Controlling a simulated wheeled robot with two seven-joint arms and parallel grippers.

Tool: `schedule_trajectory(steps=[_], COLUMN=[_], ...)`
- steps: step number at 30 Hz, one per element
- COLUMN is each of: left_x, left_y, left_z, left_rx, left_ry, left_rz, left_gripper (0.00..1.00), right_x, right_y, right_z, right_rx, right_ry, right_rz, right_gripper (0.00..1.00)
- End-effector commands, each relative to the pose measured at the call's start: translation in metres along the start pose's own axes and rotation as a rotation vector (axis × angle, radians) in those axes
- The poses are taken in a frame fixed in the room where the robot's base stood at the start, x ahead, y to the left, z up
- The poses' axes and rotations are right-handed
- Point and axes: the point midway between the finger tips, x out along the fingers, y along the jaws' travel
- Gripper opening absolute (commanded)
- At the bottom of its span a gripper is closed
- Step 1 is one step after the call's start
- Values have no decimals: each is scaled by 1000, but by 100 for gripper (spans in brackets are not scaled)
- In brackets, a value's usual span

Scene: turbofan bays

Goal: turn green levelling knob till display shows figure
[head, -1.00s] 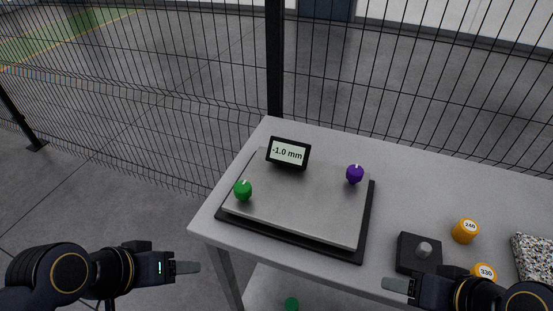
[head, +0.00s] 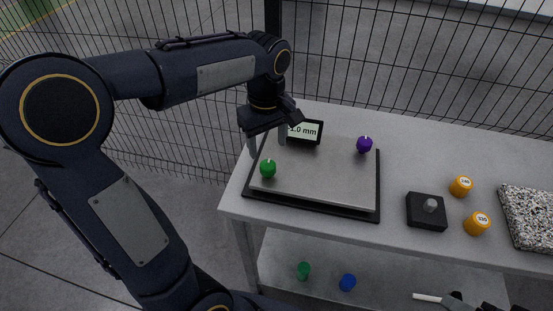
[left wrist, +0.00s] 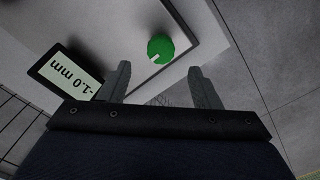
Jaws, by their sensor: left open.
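The green levelling knob (head: 268,169) stands at the front left corner of the grey plate (head: 325,172); its white mark shows in the left wrist view (left wrist: 160,48). My left gripper (head: 267,146) is open above and just behind the knob. In the left wrist view the open fingers (left wrist: 160,70) point toward the knob, which lies just beyond the gap between their tips, with no visible contact. The display (head: 305,131) is partly covered by my gripper in the head view; in the left wrist view the display (left wrist: 72,72) reads -1.0 mm.
A purple knob (head: 364,145) stands at the plate's back right. A black box with a grey knob (head: 427,211), orange cylinders (head: 461,186) and a speckled slab (head: 530,217) are to the right. Green (head: 303,271) and blue (head: 347,282) pieces sit on the lower shelf.

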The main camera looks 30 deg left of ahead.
Motion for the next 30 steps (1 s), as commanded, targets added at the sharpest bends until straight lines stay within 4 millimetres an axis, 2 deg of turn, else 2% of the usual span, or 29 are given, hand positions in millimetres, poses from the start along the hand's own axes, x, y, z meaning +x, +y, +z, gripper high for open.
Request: schedule_trajectory(steps=[6, 12, 23, 30], left_x=[37, 62, 69, 69], left_y=[-2, -1, -1, -1], left_z=[0, 0, 0, 0], left_rx=[1, 2, 3, 3], left_ry=[-2, -2, -1, -1], left_rz=[-4, -1, 2, 2], left_gripper=[57, 57, 57, 29], right_x=[0, 0, 0, 0], right_y=[0, 0, 0, 0], right_z=[0, 0, 0, 0], right_rx=[0, 0, 0, 0], right_ry=[0, 0, 0, 0], right_rz=[0, 0, 0, 0], right_gripper=[57, 57, 57, 57])
